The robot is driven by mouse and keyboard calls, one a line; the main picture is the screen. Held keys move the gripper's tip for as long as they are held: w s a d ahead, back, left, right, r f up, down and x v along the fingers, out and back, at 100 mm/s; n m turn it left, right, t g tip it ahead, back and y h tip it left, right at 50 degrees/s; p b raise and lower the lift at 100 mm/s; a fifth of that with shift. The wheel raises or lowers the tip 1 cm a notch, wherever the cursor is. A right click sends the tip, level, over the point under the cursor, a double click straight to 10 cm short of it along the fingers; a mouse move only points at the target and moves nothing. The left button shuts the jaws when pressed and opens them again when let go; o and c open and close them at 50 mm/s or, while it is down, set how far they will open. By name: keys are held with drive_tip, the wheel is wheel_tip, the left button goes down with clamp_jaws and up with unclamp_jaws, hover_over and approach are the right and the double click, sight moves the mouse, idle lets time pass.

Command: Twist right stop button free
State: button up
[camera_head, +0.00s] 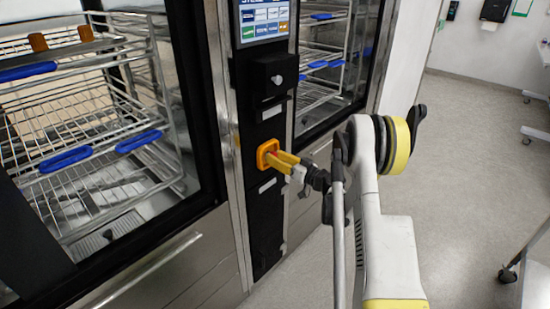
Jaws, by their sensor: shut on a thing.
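The stop button sits in a square orange-yellow surround (267,154) on the black control column between two washers. My gripper (276,158) is at this surround, with its yellow fingers pointing left into it. The fingers are closed around the button at the middle of the surround. My arm comes in from the lower right.
Above the button are a grey knob (277,80) and a lit touchscreen (264,20). Glass-fronted washers with wire racks (75,130) stand on both sides. A wheeled cart (530,265) stands at the right edge. The floor (460,170) behind my arm is clear.

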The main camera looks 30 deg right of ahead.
drive_tip(key=shift+d+m, duration=0.1)
drive_tip(key=shift+m, duration=1.8)
drive_tip(key=o, duration=1.2)
drive_tip(key=shift+w, duration=0.1)
drive_tip(key=v, duration=1.2)
